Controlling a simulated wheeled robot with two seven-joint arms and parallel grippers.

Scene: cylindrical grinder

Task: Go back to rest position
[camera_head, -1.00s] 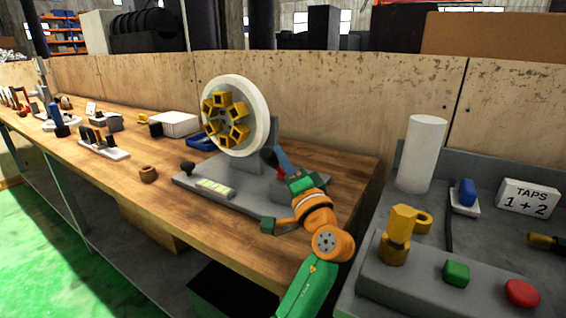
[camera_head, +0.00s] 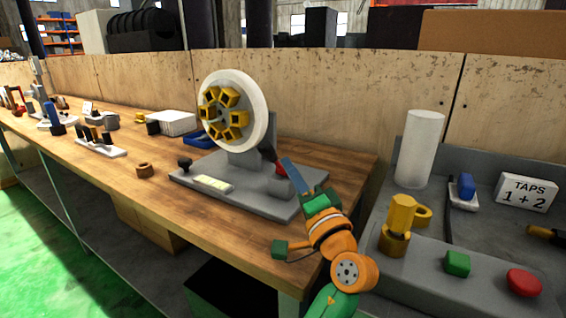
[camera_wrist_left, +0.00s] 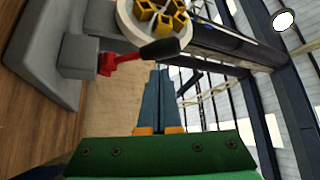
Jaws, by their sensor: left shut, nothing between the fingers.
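My left gripper (camera_head: 288,166) is at the right side of the grinder, its blue fingers together and empty. The fingers also show together in the left wrist view (camera_wrist_left: 160,88). The grinder has a white round wheel (camera_head: 258,110) with yellow hexagonal pieces on a grey base (camera_head: 265,195). Its red lever with a black handle (camera_wrist_left: 160,49) is just beyond the fingertips in the wrist view, with no grip on it. In the head view the fingers overlap the lever's area. My right gripper is not in view.
Several small parts lie along the wooden bench (camera_head: 195,220) at the left. A wooden wall stands behind.

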